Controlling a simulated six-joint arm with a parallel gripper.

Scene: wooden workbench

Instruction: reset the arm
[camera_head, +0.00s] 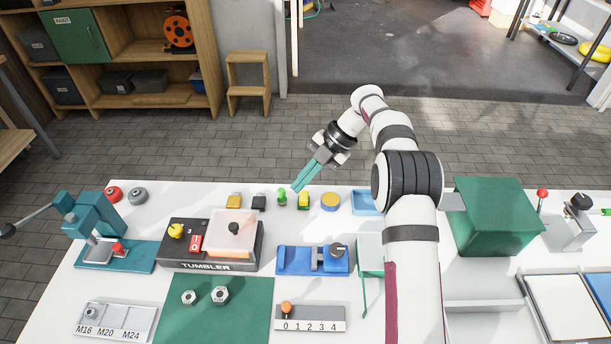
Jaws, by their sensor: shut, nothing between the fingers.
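My gripper (302,184) hangs at the end of my white arm, above the far edge of the white bench top. Its teal fingers point down and to the left. The fingers are shut with nothing between them. A small green piece (282,197) stands on the bench just left of the fingertips in the picture. I cannot tell the exact height of the fingertips above the bench. Part of the bench is hidden behind my arm.
Along the bench (130,292) stand a teal press (97,216), a tumbler box (212,266), a blue vise (300,262), a green box (494,218), a numbered slider (322,320) and a nut tray (110,312). Two nuts (220,294) lie on a green mat (240,328).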

